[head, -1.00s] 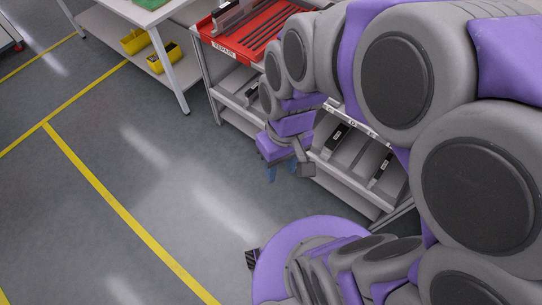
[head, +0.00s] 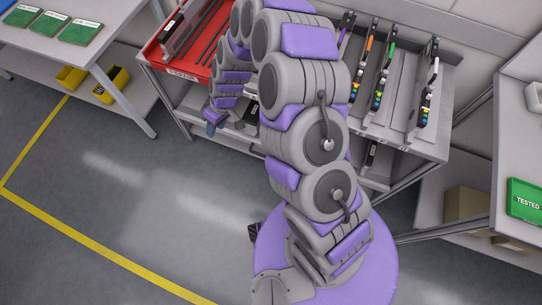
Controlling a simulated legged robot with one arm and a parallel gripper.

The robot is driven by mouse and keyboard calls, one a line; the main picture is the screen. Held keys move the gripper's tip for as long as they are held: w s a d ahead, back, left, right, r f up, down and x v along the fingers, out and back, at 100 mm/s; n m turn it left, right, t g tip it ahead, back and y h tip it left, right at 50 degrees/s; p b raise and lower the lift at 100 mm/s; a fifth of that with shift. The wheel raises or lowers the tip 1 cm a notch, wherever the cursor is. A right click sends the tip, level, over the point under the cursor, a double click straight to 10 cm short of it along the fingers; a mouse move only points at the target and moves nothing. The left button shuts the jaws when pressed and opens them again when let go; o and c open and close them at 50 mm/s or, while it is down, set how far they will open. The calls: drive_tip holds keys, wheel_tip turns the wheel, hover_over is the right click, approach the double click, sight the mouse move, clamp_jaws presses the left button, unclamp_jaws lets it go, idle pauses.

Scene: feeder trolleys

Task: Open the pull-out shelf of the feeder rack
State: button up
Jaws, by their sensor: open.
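The feeder rack (head: 425,142) stands at the back centre, with several upright feeders on its grey top. A red tray (head: 181,68), its label partly legible as "REPAIR", fills the left of the top. Lower levels show below it, with dark feeders lying on the middle shelf (head: 190,118); I cannot tell which level pulls out. My gripper (head: 212,128) hangs at the rack's front, below the red tray and near the middle shelf. My arm hides the middle of the rack front.
A bench (head: 510,150) with a green tray labelled "TESTED" (head: 526,199) stands right. A cardboard box (head: 466,203) sits low there. The yellow-lined floor at front left is clear.

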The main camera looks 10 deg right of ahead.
wheel_tip(320, 180, down, 14)
drive_tip(key=w+d+h+p, duration=0.1)
drive_tip(key=w+h, duration=0.1)
drive_tip(key=s+d+f+n+t+h+p, duration=0.2)
drive_tip(key=d+f+n+h, duration=0.1)
drive_tip(key=d+f, duration=1.2)
drive_tip(key=w+d+f+b, duration=0.1)
drive_tip(key=f+b, duration=0.1)
drive_tip(key=f, duration=0.3)
drive_tip(key=w+d+f+b, duration=0.1)
drive_tip(key=f+b, duration=0.2)
drive_tip(key=f, duration=0.3)
drive_tip(key=w+d+f+b, duration=0.1)
drive_tip(key=f+b, duration=0.2)
drive_tip(key=f, duration=0.2)
drive_tip(key=shift+f, duration=0.2)
drive_tip(key=shift+a, duration=0.1)
clamp_jaws()
